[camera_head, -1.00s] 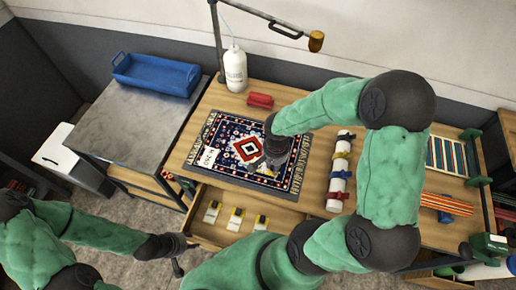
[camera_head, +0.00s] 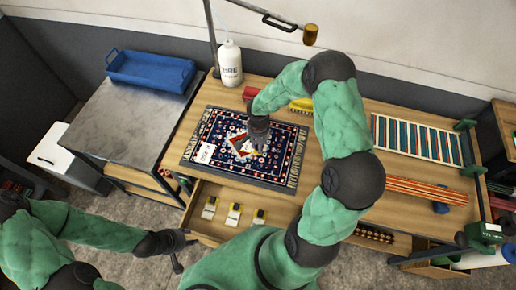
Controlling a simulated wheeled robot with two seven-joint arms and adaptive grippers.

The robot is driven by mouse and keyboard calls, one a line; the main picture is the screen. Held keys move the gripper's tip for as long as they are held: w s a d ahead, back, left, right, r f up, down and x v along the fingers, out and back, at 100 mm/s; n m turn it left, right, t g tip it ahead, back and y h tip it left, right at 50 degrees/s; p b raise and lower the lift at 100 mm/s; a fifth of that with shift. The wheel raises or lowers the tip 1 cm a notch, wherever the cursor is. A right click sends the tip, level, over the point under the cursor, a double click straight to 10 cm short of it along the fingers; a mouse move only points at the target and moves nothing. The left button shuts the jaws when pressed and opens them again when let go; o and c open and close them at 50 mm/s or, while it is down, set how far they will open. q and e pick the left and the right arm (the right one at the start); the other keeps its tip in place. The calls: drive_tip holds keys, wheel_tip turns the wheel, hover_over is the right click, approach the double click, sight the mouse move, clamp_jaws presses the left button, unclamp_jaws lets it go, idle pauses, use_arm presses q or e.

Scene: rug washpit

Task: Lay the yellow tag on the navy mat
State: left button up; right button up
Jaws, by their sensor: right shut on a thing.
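The navy mat (camera_head: 187,150) is a patterned rug with a red and white centre, lying flat on the wooden bench. My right gripper (camera_head: 257,146) points down over the middle of the mat. It is shut on the yellow tag (camera_head: 263,150), of which only a small pale yellow bit shows at the fingertips. I cannot tell whether the tag touches the mat. My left gripper (camera_head: 180,252) is empty, with its fingers apart, low in front of the bench and away from the mat.
A white label (camera_head: 204,153) lies on the mat's left side. An open drawer (camera_head: 204,228) below holds several yellow-and-white pieces. A white bottle (camera_head: 230,65) and red block (camera_head: 250,93) stand behind the mat. A blue tray (camera_head: 151,71) sits on the left table.

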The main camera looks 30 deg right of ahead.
drive_tip(key=shift+w+f, duration=0.2)
drive_tip(key=shift+f, duration=1.65)
drive_tip(key=shift+f, duration=0.15)
drive_tip(key=o, duration=0.8)
drive_tip(key=shift+o, duration=0.2)
wheel_tip(320, 180, up, 12)
drive_tip(key=shift+r+p, duration=0.2)
drive_tip(key=shift+p, duration=0.1)
